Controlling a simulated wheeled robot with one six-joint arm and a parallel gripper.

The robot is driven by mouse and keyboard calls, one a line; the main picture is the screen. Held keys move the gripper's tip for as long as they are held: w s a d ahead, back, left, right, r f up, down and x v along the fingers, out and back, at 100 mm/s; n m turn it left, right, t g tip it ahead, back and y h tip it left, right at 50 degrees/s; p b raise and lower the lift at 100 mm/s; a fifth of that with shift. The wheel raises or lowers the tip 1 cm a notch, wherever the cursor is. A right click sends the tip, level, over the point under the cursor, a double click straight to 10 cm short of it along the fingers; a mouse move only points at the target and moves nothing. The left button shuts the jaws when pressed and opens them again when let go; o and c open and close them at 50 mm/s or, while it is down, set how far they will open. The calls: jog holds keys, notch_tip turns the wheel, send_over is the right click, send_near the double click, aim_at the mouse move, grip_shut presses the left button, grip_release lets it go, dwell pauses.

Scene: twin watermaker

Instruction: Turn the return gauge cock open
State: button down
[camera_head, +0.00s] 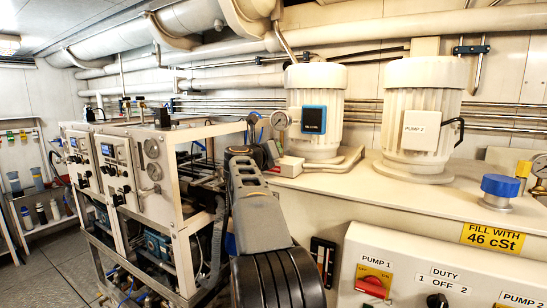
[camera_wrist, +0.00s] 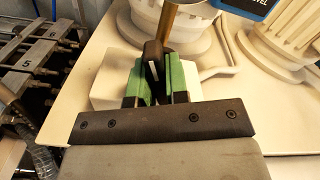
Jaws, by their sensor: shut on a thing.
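In the wrist view, my gripper (camera_wrist: 154,78) has its green-padded fingers closed around a dark narrow handle (camera_wrist: 153,56), which I take to be the return gauge cock's handle. A brass-coloured stem (camera_wrist: 184,22) rises right beside it, at the top. The cock's body and how far its handle is turned are hidden by the fingers. In the head view, my gripper (camera_head: 270,151) is at the left end of the tank top, just below a small round gauge (camera_head: 280,121). The cock is too small and covered to make out there.
Two ribbed pump motors stand on the tank top, one with a blue-framed label (camera_head: 314,119) and PUMP 2 (camera_head: 427,130). A bent pipe (camera_head: 340,163) runs near my gripper. A white-framed machine rack (camera_head: 190,170) is at left, a switch panel (camera_head: 440,270) at front right.

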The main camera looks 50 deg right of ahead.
jog(key=shift+m+b, duration=1.1)
jog(key=shift+m, duration=1.1)
jog(key=c, duration=1.1)
grip_release()
jog(key=shift+a, duration=0.1)
jog(key=b+v, duration=0.3)
jog(key=v, duration=1)
jog(key=shift+a+b, duration=0.3)
